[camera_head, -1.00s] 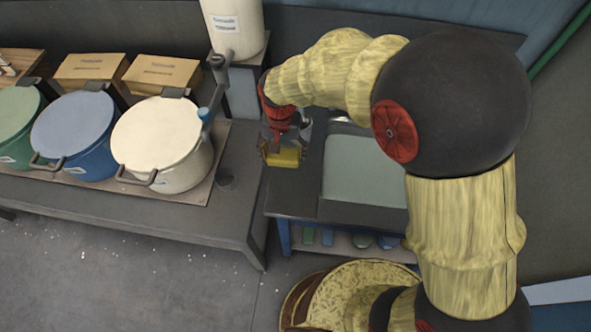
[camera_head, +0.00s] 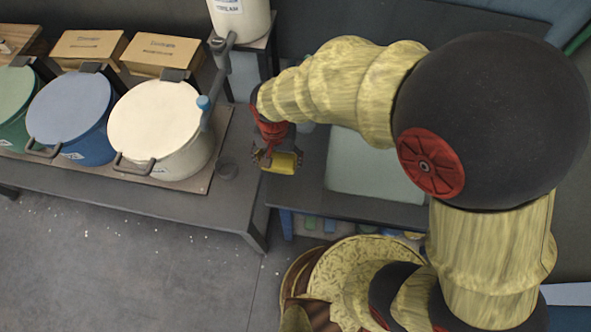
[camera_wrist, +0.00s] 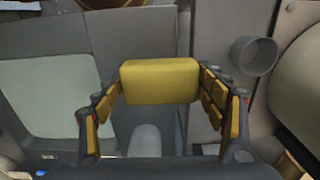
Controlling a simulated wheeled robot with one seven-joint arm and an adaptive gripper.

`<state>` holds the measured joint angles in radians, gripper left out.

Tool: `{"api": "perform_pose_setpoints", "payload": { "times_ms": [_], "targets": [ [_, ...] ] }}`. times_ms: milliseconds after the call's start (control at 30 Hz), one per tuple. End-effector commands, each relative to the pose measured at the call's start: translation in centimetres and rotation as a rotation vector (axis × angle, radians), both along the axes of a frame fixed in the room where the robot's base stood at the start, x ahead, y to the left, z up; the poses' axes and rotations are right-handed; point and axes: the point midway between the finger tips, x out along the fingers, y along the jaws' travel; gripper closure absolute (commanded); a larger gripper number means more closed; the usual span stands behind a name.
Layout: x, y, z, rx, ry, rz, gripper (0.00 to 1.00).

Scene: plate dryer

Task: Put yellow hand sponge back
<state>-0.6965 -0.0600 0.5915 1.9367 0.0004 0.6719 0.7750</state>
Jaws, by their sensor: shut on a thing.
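The yellow hand sponge (camera_head: 285,162) is a small rounded block held at the end of my arm, above the left end of the sink counter. It also shows in the wrist view (camera_wrist: 160,81), squeezed between the two fingers. My gripper (camera_head: 277,158) is shut on the sponge, with a finger at each end of it. In the wrist view my gripper (camera_wrist: 160,88) has its yellow finger pads against the sponge's left and right ends. The sponge is lifted clear of the surface below.
A pale sink basin (camera_head: 370,170) lies right of the sponge, partly behind my arm. A small grey cup (camera_head: 227,168) stands on the left bench, close to the counter. A white lidded pot (camera_head: 165,125) and a blue pot (camera_head: 70,125) stand further left. A white container (camera_head: 242,22) stands behind.

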Motion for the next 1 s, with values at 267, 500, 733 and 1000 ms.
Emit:
{"api": "perform_pose_setpoints", "payload": {
  "times_ms": [267, 500, 733, 1000],
  "targets": [
    [0.9, -3.4, -4.4, 0.0, 0.0, -0.002, 0.46],
    [1.2, -4.3, -5.5, -0.001, 0.001, 0.0, 0.46],
    [1.3, -4.6, -8.7, -0.001, 0.001, 0.0, 0.46],
    [1.3, -4.6, -8.9, 0.0, 0.0, 0.0, 0.46]
  ]
}}
